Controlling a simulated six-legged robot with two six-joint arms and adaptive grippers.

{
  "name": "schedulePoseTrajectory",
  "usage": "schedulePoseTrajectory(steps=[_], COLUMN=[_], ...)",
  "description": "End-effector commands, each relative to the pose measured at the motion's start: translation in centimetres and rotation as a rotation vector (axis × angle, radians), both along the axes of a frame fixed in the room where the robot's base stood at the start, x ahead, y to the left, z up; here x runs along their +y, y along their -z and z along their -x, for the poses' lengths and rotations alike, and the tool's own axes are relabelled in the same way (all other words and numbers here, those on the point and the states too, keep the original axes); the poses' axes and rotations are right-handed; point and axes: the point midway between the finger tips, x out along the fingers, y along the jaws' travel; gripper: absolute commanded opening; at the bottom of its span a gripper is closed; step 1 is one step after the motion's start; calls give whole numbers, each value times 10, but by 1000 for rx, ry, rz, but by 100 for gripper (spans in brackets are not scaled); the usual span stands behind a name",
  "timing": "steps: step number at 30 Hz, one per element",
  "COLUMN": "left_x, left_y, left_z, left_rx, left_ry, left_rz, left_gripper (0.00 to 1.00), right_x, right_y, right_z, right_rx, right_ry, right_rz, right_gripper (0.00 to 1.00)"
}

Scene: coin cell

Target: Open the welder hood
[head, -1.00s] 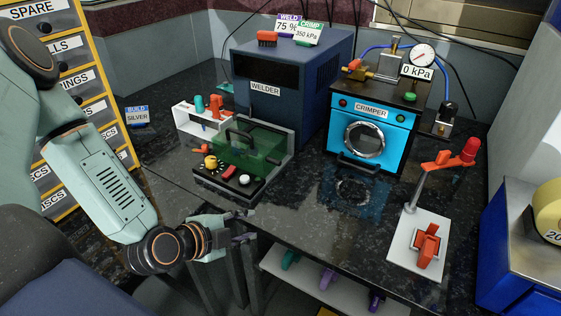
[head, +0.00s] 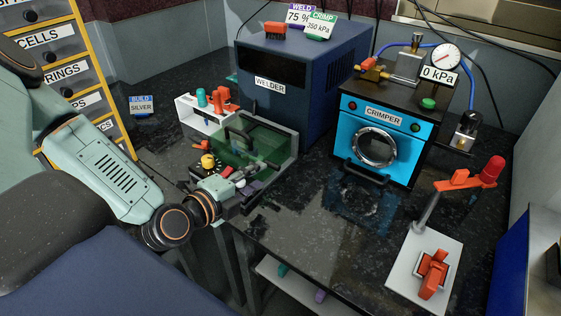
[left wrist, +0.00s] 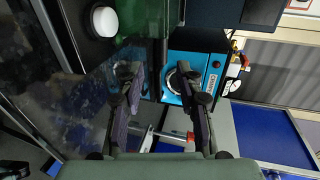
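The welder (head: 292,85) is a dark blue box. In front of it sits its green see-through hood (head: 262,140), lowered, with a black bar handle (head: 238,136) across it. The hood also shows at the top of the left wrist view (left wrist: 138,18). My right gripper is not in view.
A blue crimper (head: 378,118) stands right of the welder. A white holder with orange and teal tools (head: 200,115) is left of the hood. A red-handled lever on a white plate (head: 405,270) stands at the counter's front right. The counter between is clear.

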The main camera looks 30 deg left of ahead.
Motion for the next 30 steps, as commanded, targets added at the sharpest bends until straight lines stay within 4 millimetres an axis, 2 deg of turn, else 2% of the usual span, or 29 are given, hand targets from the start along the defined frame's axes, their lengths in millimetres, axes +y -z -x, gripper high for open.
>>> schedulePoseTrajectory(steps=[8, 21, 30], left_x=[1, -3, -5], left_y=[4, 15, 20], left_z=[-6, -46, -69], left_rx=[-9, -9, -7], left_ry=[2, 4, 2], left_rz=[-8, -9, -8], left_gripper=[36, 36, 36], right_x=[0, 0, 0], right_y=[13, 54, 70], right_z=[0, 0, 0], right_rx=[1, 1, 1], right_ry=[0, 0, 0], right_rz=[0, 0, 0], right_gripper=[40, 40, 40])
